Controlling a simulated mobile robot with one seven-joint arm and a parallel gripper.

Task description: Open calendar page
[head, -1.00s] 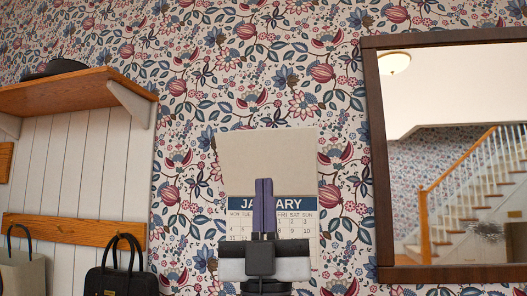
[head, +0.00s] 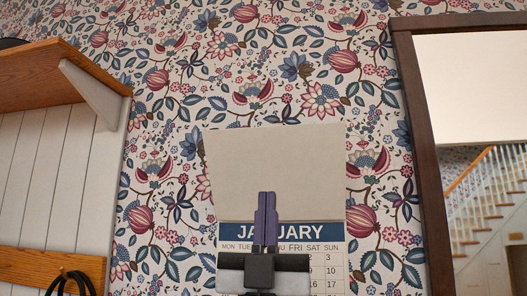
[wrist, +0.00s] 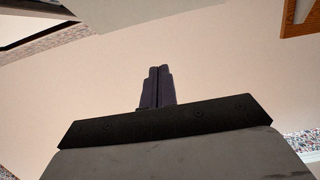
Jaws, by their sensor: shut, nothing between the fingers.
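The wall calendar (head: 330,262) hangs on the patterned wall in the head view. Its lower page shows a blue band with "JANUARY" and a grid of dates. A blank pale panel (head: 275,170) is above the band. My gripper (head: 265,198) is shut and empty, with its purple fingers pointing up in front of the band, hiding its middle letters and part of the grid. I cannot tell whether the fingers touch the page. In the wrist view the shut fingers (wrist: 158,72) point up against a plain pale surface.
A dark-framed mirror (head: 418,150) hangs to the right, reflecting a staircase. A wooden shelf (head: 50,75) with a white bracket (head: 95,90) juts out at the left. Below it is a wooden rail (head: 60,268) with a dark bag handle (head: 70,280). Wallpaper between them is clear.

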